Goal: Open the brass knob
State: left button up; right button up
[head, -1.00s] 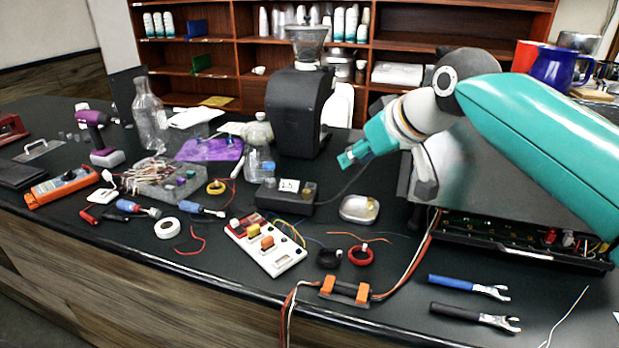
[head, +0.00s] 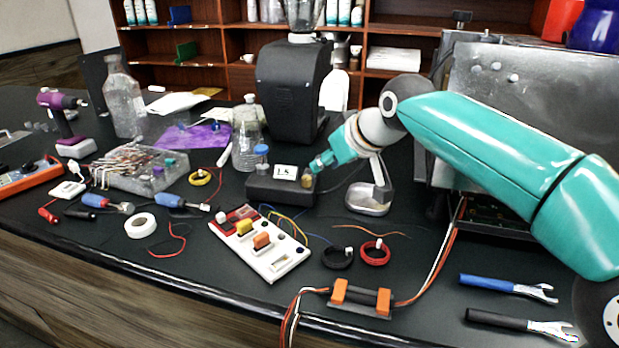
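The brass knob (head: 307,178) is a small gold-coloured piece on the right end of a low black box (head: 270,192). The box also carries a small white display (head: 286,172) and a blue cap-like knob (head: 261,150). My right gripper (head: 319,163), with teal tips, is just above and slightly right of the brass knob, pointing down and left. Its tips are close to the knob, but I cannot tell whether they touch it. The fingers are too small and overlapped to show whether they are open or shut. My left gripper is out of view.
A metal dish (head: 368,205) lies under my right forearm. A clear bottle (head: 246,146) stands left of the box and a black grinder (head: 291,90) behind it. A white switch panel (head: 262,243) and wire coils are in front. A large metal housing (head: 530,105) stands at right.

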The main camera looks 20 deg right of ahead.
aim_at(308, 178)
jog(key=x, duration=0.9)
jog(key=shift+w+a+f, duration=0.1)
jog(key=shift+w+f, duration=0.1)
jog(key=shift+f, duration=0.05)
grip_shut()
